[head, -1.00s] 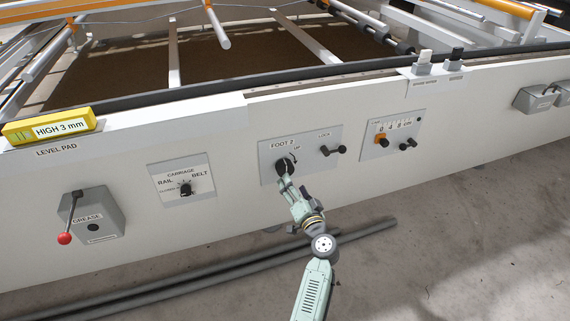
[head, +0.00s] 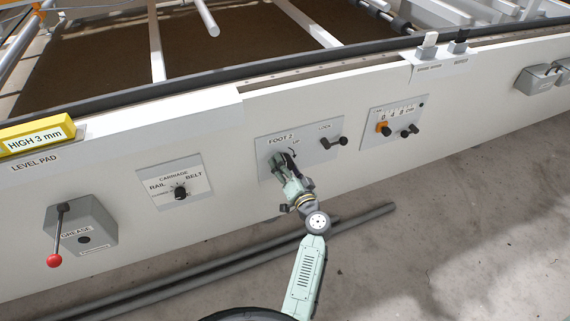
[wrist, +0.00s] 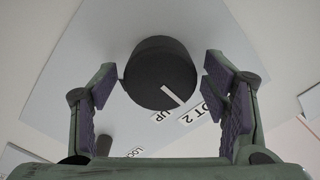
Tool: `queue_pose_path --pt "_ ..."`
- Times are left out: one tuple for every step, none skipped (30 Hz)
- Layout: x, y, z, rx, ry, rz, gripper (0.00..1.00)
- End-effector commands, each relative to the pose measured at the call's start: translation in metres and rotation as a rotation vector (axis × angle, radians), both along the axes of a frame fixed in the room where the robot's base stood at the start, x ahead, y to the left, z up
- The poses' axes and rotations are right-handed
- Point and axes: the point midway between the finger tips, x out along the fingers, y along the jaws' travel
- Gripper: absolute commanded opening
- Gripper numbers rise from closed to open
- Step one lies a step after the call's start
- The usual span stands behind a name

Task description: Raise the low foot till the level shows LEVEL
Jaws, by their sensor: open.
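The yellow level (head: 36,137) rests on the level pad at the left of the head view and reads HIGH 3 mm. The FOOT 2 panel (head: 264,142) is on the white beam, with an UP mark and a LOCK handle (head: 341,141) at its right. My gripper (wrist: 162,95) is open, with one finger on each side of the knob. A clear gap shows on the right; the left fingertip looks close to the knob, contact unclear. In the head view my gripper (head: 284,165) hides much of the knob.
A CARRIAGE selector (head: 180,193) and a GREASE box (head: 88,223) with a red-tipped lever stand to the left. A panel (head: 397,121) with an orange knob and small handles is to the right. Dark rails (head: 180,270) lie on the floor below.

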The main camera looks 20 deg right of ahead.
Motion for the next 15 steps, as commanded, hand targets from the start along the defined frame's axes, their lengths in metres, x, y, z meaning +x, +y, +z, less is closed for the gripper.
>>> queue_pose_path --pt "0.0001 0.0001 -0.0001 0.000 0.000 0.000 0.68" --pt "0.0001 0.0001 -0.0001 0.000 0.000 0.000 0.66" --pt "0.0001 0.0001 0.0001 0.000 0.000 0.000 0.64" --pt "0.0001 0.0001 0.0001 0.000 0.000 0.000 0.62" --pt "0.0002 0.0001 0.0000 0.000 0.000 0.000 0.60" --pt "0.0002 0.0001 0.0001 0.000 0.000 0.000 0.57" --pt "0.0002 0.0001 0.0001 0.000 0.000 0.000 0.55" --pt "0.0002 0.0001 0.0001 0.000 0.000 0.000 0.53" --pt "0.0002 0.0002 0.0002 0.000 0.000 0.000 0.50" --pt "0.0003 0.0002 0.0002 0.000 0.000 0.000 0.48" --pt "0.0003 0.0002 0.0002 0.000 0.000 0.000 0.46" --pt "0.0003 0.0002 0.0002 0.000 0.000 0.000 0.44" --pt "0.0003 0.0002 0.0002 0.000 0.000 0.000 0.42" --pt "0.0003 0.0002 0.0002 0.000 0.000 0.000 0.40" --pt "0.0003 0.0002 0.0002 0.000 0.000 0.000 0.37"
